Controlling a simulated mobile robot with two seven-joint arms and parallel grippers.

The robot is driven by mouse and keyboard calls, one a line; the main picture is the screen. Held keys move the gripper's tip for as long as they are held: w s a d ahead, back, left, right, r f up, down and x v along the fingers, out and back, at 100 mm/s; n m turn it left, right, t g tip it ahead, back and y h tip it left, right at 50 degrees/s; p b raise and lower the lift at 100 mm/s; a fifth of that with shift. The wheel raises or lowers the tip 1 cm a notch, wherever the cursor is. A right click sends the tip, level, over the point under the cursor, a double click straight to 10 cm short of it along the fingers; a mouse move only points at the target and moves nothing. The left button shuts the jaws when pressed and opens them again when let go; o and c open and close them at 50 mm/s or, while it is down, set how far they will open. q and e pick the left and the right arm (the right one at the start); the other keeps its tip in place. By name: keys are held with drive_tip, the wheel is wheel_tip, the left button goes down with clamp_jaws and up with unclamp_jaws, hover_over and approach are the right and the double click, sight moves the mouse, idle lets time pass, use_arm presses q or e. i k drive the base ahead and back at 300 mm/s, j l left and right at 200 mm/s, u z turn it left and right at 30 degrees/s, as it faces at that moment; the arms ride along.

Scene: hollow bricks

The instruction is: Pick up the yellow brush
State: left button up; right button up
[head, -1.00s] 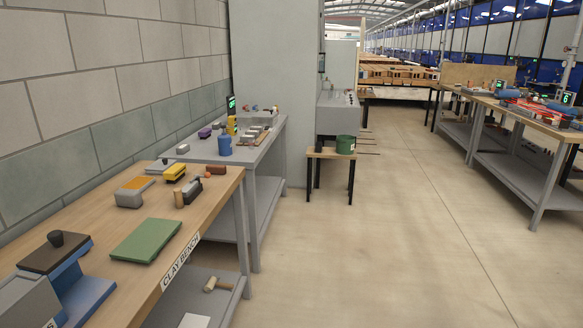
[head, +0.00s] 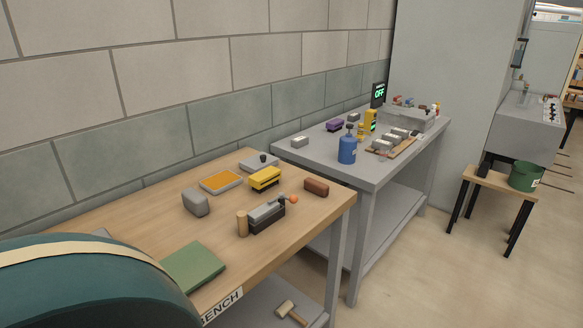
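The yellow brush (head: 265,177) appears to be the yellow block with a dark underside on the wooden clay bench (head: 318,213). It lies toward the back of the bench, between an orange-topped tray (head: 221,181) and a reddish-brown block (head: 317,187). Nothing touches it from above. Neither of my grippers is in the head view, so I cannot see how they stand. The near left part of the bench is hidden behind a large teal rounded shape close to the camera.
A grey block (head: 195,202), a dark metal device (head: 266,214) and a green slab (head: 193,268) lie nearer on the bench. A grey table (head: 367,171) behind carries a blue canister (head: 347,149). A green bucket (head: 524,176) stands on a stool.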

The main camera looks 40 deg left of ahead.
sight(264, 180)
drive_tip(key=i, duration=1.65)
drive_tip(key=i+u, duration=0.35)
drive_tip(key=i+l+u, duration=0.1)
drive_tip(key=u, duration=0.3)
drive_tip(key=i+l+u, duration=0.15)
drive_tip(key=u, duration=2)
drive_tip(key=i+l, duration=0.05)
